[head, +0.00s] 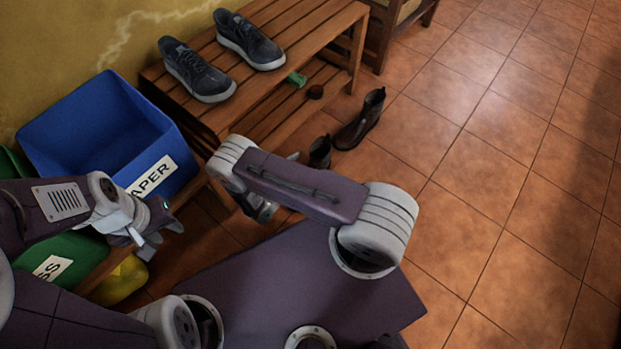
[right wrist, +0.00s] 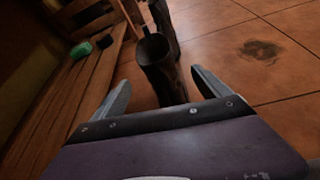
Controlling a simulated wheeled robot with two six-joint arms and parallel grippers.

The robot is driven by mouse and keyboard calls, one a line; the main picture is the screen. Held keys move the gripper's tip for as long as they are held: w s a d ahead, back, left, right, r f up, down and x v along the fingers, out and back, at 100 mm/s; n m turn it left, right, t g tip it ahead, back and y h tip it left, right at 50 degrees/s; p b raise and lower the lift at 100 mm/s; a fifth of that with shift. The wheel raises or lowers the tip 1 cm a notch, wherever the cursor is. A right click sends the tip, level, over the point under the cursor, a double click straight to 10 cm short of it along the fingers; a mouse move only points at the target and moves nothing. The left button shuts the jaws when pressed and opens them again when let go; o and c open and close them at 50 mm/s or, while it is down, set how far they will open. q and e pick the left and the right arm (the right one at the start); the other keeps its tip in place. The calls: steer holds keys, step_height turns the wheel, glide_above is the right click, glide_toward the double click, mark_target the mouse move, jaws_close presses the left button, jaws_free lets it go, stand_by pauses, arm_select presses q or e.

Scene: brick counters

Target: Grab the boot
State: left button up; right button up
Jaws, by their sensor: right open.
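Two dark brown boots stand on the tiled floor beside the bench. In the head view the farther boot (head: 362,121) is clear, and the nearer boot (head: 320,151) is partly hidden by my right arm. In the right wrist view the nearer boot (right wrist: 158,68) stands upright, its open top facing me, in line with the gap between my fingers. The farther boot (right wrist: 163,14) is just beyond it. My right gripper (right wrist: 160,88) is open and empty; in the head view it is mostly hidden behind the arm. My left gripper (head: 150,228) hangs near the bins, its jaw opening unclear.
A wooden bench (head: 292,42) holds two dark sneakers (head: 197,72) on top, with a green item (head: 296,78) and a small dark round item (head: 315,92) below. A blue paper bin (head: 100,125), a green bin (head: 75,258) and a yellow thing (head: 122,281) are left. Floor at right is clear.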

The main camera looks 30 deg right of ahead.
steer(key=shift+w+d+f+b, duration=0.3)
steer(key=shift+d+f+b, duration=0.1)
steer(key=shift+d+f, duration=0.3)
steer(key=shift+w+d+r, duration=0.1)
steer(key=shift+w+d, duration=0.1)
steer(key=shift+d, duration=0.1)
steer(key=b+x, duration=0.4)
steer(key=b, duration=0.1)
steer(key=shift+w+d+f, duration=0.2)
steer(key=shift+d+f, duration=0.05)
steer(key=shift+f, duration=0.05)
steer(key=shift+w+d, duration=0.1)
steer(key=shift+d, duration=0.05)
arm_select(q)
step_height(320, 180, down, 7)
steer(key=shift+r, duration=0.2)
arm_select(e)
steer(key=shift+r, duration=0.15)
jaws_close()
